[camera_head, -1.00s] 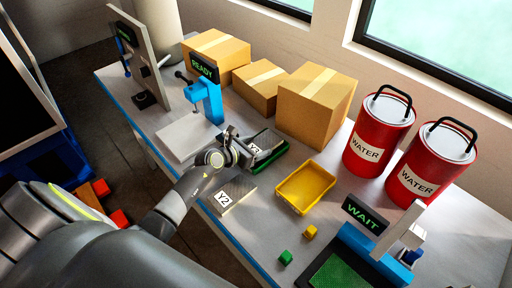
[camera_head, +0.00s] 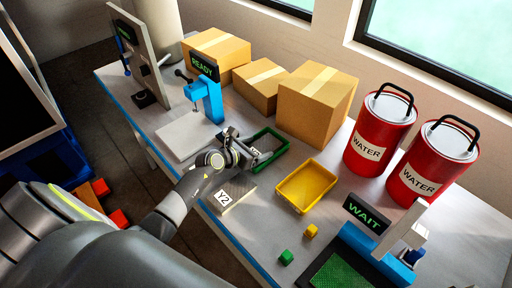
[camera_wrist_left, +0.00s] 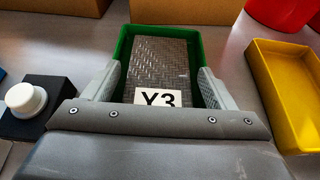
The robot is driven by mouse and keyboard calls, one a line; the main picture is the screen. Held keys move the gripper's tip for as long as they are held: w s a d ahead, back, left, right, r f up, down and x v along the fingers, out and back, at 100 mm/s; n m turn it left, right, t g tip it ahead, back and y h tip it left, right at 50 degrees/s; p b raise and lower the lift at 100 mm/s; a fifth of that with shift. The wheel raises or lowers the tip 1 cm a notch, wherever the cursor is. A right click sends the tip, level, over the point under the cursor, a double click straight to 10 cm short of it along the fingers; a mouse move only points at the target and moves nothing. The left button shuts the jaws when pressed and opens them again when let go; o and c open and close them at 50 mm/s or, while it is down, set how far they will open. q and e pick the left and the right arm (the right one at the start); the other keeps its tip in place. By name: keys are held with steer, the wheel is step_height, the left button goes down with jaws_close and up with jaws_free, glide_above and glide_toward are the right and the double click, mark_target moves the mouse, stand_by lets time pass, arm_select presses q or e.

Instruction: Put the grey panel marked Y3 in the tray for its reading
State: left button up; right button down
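The grey panel marked Y3 (camera_wrist_left: 160,65) lies inside the green tray (camera_wrist_left: 124,45), its white label towards me in the left wrist view. In the head view the green tray (camera_head: 284,147) stands in front of the cardboard boxes, and my left gripper partly hides the panel. My left gripper (camera_wrist_left: 160,85) is open, its fingers apart on either side of the panel at the tray's near end. It also shows in the head view (camera_head: 250,152). The yellow tray (camera_head: 305,186) stands to the right and is empty. My right gripper is not in view.
A panel marked Y2 (camera_head: 232,196) lies near the table's front edge. A blue READY station (camera_head: 207,95) stands behind left, a WAIT station (camera_head: 365,240) at front right. Two red WATER cans (camera_head: 378,135) stand right. Small green (camera_head: 286,257) and yellow (camera_head: 311,231) cubes lie in front.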

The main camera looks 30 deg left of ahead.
arm_select(q)
steer(key=shift+w+r, duration=0.1)
steer(key=shift+r, duration=0.25)
steer(key=shift+w+r+p, duration=0.1)
steer(key=shift+r+p, duration=0.35)
steer(key=shift+p, duration=0.2)
steer(key=v, duration=1.1)
steer(key=shift+f+b, duration=0.3)
steer(key=shift+b, duration=0.1)
steer(key=shift+v, duration=0.75)
